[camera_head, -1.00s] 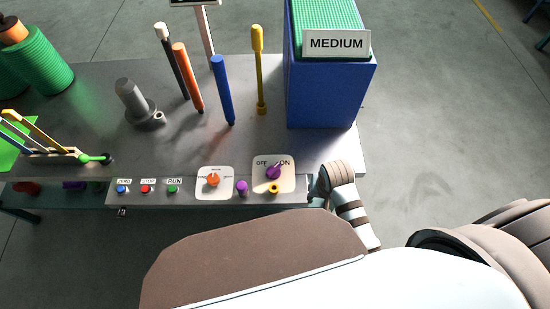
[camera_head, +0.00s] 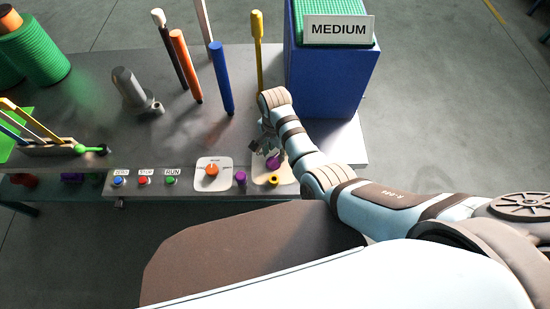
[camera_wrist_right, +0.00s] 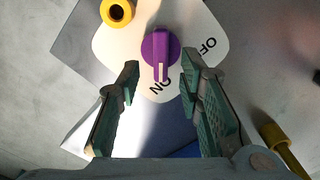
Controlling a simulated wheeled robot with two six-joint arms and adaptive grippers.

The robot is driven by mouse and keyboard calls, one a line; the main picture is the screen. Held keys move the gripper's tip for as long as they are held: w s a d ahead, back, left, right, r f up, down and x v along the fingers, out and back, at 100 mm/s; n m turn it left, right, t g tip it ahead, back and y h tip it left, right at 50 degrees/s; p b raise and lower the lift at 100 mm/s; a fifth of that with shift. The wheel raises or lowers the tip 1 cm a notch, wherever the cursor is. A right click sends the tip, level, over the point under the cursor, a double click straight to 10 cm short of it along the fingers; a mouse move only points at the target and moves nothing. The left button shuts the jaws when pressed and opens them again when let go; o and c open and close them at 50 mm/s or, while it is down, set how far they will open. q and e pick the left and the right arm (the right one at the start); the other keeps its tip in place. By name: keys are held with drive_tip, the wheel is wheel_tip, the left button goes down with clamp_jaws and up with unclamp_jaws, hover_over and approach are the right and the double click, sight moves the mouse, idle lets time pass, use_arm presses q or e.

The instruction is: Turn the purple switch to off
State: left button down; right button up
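The purple switch (camera_head: 273,162) sits on a pale plate (camera_head: 262,179) at the right end of the front panel. In the right wrist view the purple switch (camera_wrist_right: 160,52) shows its raised handle, with its light mark pointing toward the ON label, and OFF is to the right. My right gripper (camera_head: 264,150) is above the plate. In the wrist view my right gripper (camera_wrist_right: 160,77) is open, its fingers apart on either side of the switch's lower end, with no contact that I can make out. My left gripper is not in view.
An orange knob (camera_head: 211,170), a purple button (camera_head: 241,177) and a yellow ring button (camera_head: 274,180) are close by on the panel. A blue bin labelled MEDIUM (camera_head: 330,82) and a yellow tool (camera_head: 258,55) stand behind the gripper.

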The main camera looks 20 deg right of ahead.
sight(275, 158)
wheel_tip(275, 158, down, 3)
drive_tip(key=shift+f+b, duration=0.1)
drive_tip(key=shift+b, duration=0.35)
drive_tip(key=shift+c, duration=0.5)
clamp_jaws()
